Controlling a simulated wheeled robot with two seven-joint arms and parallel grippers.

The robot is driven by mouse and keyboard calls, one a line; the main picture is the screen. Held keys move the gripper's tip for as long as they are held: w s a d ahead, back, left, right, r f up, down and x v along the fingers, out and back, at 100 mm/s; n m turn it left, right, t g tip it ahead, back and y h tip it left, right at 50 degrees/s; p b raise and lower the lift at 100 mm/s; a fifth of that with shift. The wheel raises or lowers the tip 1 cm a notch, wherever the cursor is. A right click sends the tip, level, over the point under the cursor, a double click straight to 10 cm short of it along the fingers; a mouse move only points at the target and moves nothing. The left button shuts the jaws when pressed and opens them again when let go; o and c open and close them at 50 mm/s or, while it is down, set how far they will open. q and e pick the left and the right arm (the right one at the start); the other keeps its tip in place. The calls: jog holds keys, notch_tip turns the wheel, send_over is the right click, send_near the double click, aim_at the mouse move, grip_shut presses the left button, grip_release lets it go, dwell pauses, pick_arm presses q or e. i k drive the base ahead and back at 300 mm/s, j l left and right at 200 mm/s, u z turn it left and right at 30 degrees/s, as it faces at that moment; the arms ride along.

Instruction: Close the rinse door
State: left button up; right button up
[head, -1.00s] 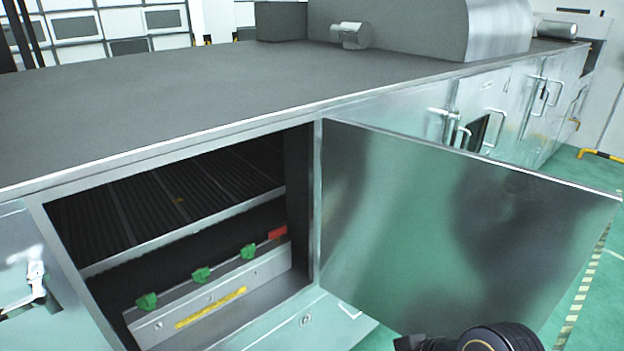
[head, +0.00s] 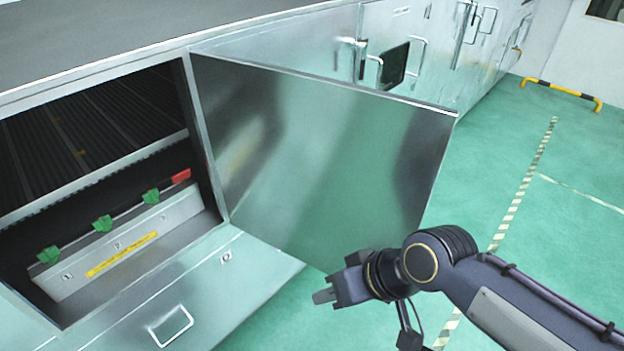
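The rinse door (head: 320,150) is a shiny metal panel, hinged at the right side of the machine opening (head: 100,135). It stands wide open, swung out from the machine front. My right gripper (head: 328,296) is in front of the door's lower edge in the head view, at the lower middle. Its fingers point left, and no object shows in them. I cannot tell whether they are open or shut, or whether they touch the door. My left gripper is not in view.
Inside the opening are a ridged rack, green clips and a red piece (head: 181,176) on a metal bar. Below is a panel with a handle (head: 171,326). More closed doors line the machine beyond. Green floor is clear at right, with a yellow-black barrier (head: 560,90) further back.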

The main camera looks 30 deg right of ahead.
aim_at(320, 170)
jog(key=k+l+u, duration=0.2)
jog(key=l, duration=0.25)
jog(key=l+u, duration=0.25)
jog(key=l, duration=0.2)
jog(key=k+l+u, duration=0.2)
jog(key=l, duration=0.2)
jog(key=k+l+u, duration=0.25)
jog(key=l+u, duration=0.35)
jog(key=l, duration=0.4)
jog(key=l+u, duration=0.3)
jog(key=l, duration=1.05)
jog(key=k+l+z, duration=0.3)
jog(key=k+l, duration=0.35)
jog(key=j, duration=0.7)
jog(key=i+z, duration=0.05)
